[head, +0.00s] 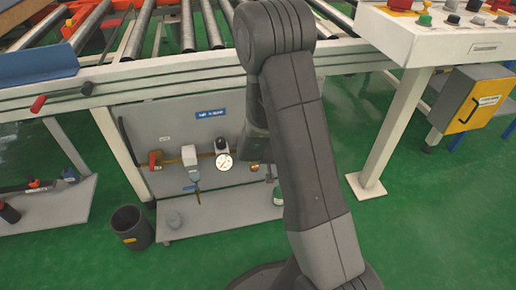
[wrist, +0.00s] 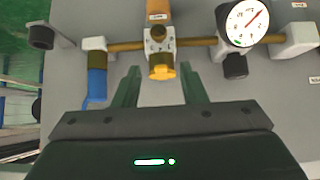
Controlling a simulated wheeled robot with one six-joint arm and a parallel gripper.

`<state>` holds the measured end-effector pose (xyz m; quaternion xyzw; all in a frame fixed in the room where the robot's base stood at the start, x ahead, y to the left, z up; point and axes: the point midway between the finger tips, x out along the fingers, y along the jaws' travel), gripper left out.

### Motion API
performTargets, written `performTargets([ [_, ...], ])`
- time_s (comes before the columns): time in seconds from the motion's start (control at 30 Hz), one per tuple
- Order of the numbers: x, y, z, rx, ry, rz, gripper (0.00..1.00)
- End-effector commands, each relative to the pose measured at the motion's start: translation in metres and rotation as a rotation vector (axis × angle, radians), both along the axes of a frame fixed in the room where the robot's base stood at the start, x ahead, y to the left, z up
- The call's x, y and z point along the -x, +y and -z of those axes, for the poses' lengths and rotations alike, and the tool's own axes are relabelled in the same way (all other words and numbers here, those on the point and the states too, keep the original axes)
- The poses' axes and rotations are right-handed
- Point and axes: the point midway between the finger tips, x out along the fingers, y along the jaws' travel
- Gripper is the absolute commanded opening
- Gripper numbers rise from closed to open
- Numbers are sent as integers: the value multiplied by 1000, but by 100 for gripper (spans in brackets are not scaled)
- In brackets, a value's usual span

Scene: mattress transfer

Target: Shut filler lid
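In the wrist view my gripper (wrist: 159,74) is open, with two dark green fingers set wide apart and nothing held. A yellow cap-like piece (wrist: 161,71) shows between the fingertips, below a white-and-brass fitting (wrist: 157,38) on the grey panel. It may be the filler lid, but I cannot tell for sure, nor whether it is open or shut. I see no contact between the fingers and this piece. In the head view my own arm hides the gripper and part of the panel (head: 140,122).
A blue-handled part (wrist: 97,83) hangs at left. A roller conveyor (head: 137,38) runs above the panel, a control desk (head: 440,35) stands at right, and a black bin (head: 131,227) at left.

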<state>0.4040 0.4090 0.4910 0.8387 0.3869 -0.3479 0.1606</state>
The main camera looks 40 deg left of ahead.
Motion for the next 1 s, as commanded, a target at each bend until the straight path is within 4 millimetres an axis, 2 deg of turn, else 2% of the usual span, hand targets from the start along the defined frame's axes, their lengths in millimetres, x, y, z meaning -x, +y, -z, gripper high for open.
performTargets([
  [0.03,6,-7,-13,-1,0,-1,38],
  [0.13,16,-18,-27,0,0,-1,38],
  [0.4,32,-36,-47,2,1,-2,38],
  [0.8,33,-37,-48,2,1,-1,38],
  [1.0,26,-29,-36,2,1,-1,38],
])
